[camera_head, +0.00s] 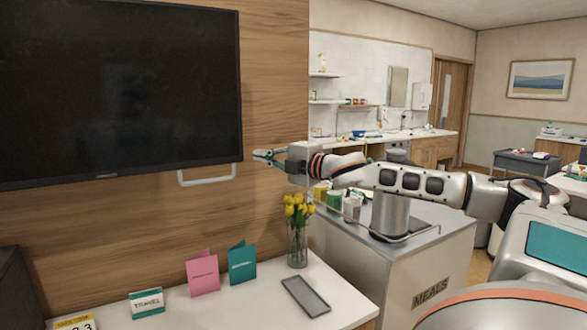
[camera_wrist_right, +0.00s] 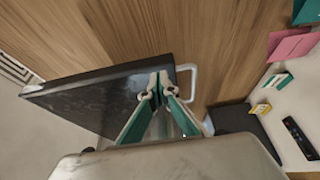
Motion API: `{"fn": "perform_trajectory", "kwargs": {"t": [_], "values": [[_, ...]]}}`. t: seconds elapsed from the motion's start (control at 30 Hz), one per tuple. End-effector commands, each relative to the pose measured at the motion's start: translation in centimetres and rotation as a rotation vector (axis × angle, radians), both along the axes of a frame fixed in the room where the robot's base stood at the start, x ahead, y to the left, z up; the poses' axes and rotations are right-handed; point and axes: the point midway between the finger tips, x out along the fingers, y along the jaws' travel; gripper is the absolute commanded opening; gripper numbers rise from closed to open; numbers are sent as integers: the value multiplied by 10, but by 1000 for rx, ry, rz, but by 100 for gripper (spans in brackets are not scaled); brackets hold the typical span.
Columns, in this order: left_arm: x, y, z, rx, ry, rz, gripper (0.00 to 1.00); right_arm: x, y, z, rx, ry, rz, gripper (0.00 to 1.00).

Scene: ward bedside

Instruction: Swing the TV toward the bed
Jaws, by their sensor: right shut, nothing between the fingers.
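The TV (camera_head: 120,85) is a large black screen against the wood wall at the left of the head view. A pale handle (camera_head: 207,180) sticks out below its lower right corner. My right gripper (camera_head: 258,156) reaches in from the right, its teal fingers shut and empty, beside the TV's right edge. In the right wrist view, the shut fingertips (camera_wrist_right: 161,80) overlap the TV (camera_wrist_right: 95,98) near its edge, with the handle (camera_wrist_right: 192,82) just right of them. I cannot tell whether they touch the TV. My left gripper and the bed are not in view.
A white counter (camera_head: 240,315) below holds a vase of yellow flowers (camera_head: 298,230), a grey tray (camera_head: 305,296) and pink and teal cards (camera_head: 202,273). A meals cart (camera_head: 430,265) stands under my right arm. The wall right of the TV is bare.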

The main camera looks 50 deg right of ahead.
Motion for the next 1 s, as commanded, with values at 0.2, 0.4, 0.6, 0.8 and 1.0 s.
{"fn": "perform_trajectory", "kwargs": {"t": [0.2, 0.4, 0.6, 0.8, 1.0], "values": [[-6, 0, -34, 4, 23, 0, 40, -13, -5, -4, -4, 5, 3, 0], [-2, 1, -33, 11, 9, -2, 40, -29, -13, -5, -1, 6, 1, 0], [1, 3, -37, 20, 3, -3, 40, -48, -23, -3, -1, 6, 0, 0], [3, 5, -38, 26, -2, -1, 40, -66, -31, -3, 0, 7, 1, 0], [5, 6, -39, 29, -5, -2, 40, -74, -35, -3, 2, 6, 2, 0]]}}
